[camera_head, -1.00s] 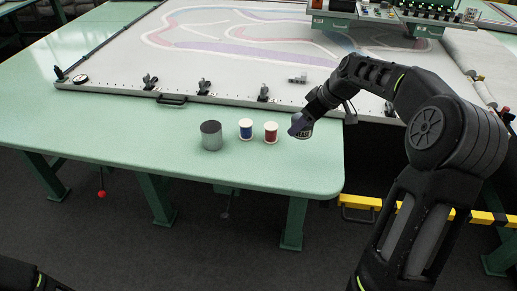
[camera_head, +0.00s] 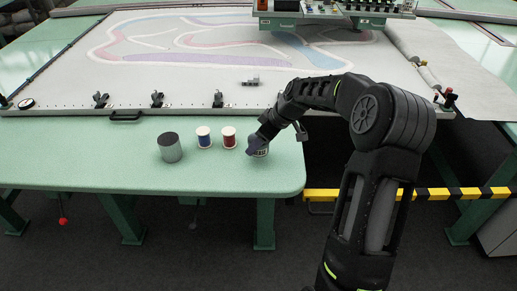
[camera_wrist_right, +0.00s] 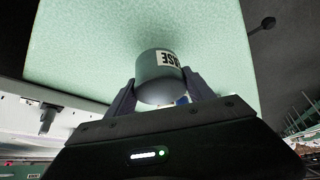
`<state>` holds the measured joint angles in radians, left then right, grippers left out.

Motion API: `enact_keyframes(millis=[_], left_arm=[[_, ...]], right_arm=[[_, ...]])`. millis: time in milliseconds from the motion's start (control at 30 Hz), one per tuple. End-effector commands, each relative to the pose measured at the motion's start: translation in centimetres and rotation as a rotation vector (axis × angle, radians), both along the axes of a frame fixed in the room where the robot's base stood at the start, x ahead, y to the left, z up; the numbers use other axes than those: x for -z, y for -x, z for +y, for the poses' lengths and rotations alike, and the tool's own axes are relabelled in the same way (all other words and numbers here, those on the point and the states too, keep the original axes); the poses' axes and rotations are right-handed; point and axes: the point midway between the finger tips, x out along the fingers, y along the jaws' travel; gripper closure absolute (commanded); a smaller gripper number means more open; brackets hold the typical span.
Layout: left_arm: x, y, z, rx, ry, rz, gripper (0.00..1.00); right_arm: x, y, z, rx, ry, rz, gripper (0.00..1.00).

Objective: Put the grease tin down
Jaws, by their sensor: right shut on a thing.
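The grease tin (camera_head: 261,151) is a small grey can with a pale label. My right gripper (camera_head: 257,143) is shut on it near the right end of the green table's front part. In the right wrist view the tin (camera_wrist_right: 160,70) sits between the two fingers of my right gripper (camera_wrist_right: 160,88), with part of its lettering showing. Green tabletop lies behind it. I cannot tell whether the tin touches the tabletop. My left gripper is out of view.
A red spool (camera_head: 229,138), a blue spool (camera_head: 204,138) and a larger grey can with a dark top (camera_head: 170,148) stand left of the tin. The framed cloth (camera_head: 200,75) lies behind. The green table's (camera_head: 100,165) left front is clear.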

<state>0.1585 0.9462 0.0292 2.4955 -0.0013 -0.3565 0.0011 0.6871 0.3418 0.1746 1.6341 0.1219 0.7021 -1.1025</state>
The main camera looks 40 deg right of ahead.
Motion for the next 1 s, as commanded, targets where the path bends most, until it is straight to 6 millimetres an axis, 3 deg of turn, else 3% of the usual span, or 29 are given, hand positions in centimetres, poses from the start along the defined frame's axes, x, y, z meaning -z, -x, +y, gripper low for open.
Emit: enact_keyframes(millis=[233, 633, 667, 900, 1000], left_arm=[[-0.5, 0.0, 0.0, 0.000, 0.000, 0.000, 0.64], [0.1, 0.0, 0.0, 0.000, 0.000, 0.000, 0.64], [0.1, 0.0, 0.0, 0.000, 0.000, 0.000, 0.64], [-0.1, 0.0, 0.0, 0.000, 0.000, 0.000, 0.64], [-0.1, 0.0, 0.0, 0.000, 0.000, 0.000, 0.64]], right_arm=[[3.0, 0.0, 0.1, 0.000, -0.002, 0.001, 0.86], [3.6, 0.0, 0.0, 0.000, 0.000, 0.000, 0.86], [3.6, 0.0, 0.0, 0.001, 0.000, 0.000, 0.38], [3.5, 0.0, 0.0, 0.001, 0.000, 0.000, 0.18], [3.5, 0.0, 0.0, 0.001, 0.000, 0.001, 0.17]])
